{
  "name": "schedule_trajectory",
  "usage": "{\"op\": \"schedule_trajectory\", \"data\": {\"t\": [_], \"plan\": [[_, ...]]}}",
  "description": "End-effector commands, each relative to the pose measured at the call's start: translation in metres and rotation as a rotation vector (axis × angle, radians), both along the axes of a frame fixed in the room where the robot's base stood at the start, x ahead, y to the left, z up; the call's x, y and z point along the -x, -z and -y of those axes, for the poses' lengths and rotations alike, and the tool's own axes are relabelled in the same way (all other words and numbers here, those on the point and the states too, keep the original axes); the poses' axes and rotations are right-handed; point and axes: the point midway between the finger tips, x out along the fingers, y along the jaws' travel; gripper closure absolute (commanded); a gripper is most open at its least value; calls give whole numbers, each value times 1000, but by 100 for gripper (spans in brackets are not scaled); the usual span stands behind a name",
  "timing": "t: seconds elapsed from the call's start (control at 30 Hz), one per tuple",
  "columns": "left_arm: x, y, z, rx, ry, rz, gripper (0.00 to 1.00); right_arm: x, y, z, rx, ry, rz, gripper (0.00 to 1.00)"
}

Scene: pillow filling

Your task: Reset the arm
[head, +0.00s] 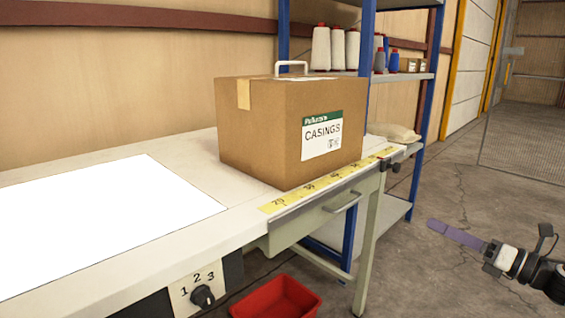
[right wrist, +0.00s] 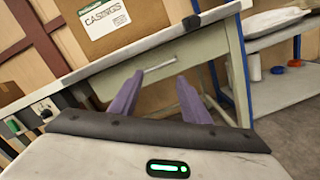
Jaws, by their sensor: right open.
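My right gripper (head: 455,234) is at the lower right of the head view, out over the concrete floor and to the right of the table, apart from everything. In the right wrist view its two purple fingers (right wrist: 156,98) stand apart with nothing between them. Beyond the fingers that view shows the table's drawer front and its handle. My left gripper is in neither view.
A cardboard box labelled CASINGS (head: 265,130) stands on the worktable (head: 185,150), beside a bright white panel. A drawer handle (head: 342,203) juts from the table's front. A red bin (head: 277,298) is below. Shelving (head: 400,76) with thread spools stands behind. Floor at right is clear.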

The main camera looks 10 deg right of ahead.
Motion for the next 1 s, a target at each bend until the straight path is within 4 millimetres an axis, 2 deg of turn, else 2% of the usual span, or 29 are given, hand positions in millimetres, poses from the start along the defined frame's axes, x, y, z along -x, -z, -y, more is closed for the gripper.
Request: {"op": "schedule_trajectory", "data": {"t": [0.03,0.17,0.27,0.37,0.47,0.5,0.6,0.73,0.8,0.87,1.0], "plan": [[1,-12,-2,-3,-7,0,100,1,7,-16,-90,8,-49,57],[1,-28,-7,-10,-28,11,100,8,42,-58,-376,60,-206,57],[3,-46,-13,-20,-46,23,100,29,75,-100,-679,137,-378,57],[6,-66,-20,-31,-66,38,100,68,110,-149,-1053,263,-595,57],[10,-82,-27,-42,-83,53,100,121,139,-196,-1417,424,-803,57],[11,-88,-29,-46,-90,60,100,143,147,-215,-1551,496,-879,57],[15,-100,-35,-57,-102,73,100,197,158,-256,-1845,673,-1039,57],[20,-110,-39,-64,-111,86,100,253,161,-297,-2118,876,-1176,57],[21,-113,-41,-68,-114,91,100,273,159,-312,-2213,955,-1219,57],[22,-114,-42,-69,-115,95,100,284,159,-321,-2264,1002,-1244,57],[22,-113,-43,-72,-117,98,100,294,159,-328,-2312,1045,-1264,57]]}}
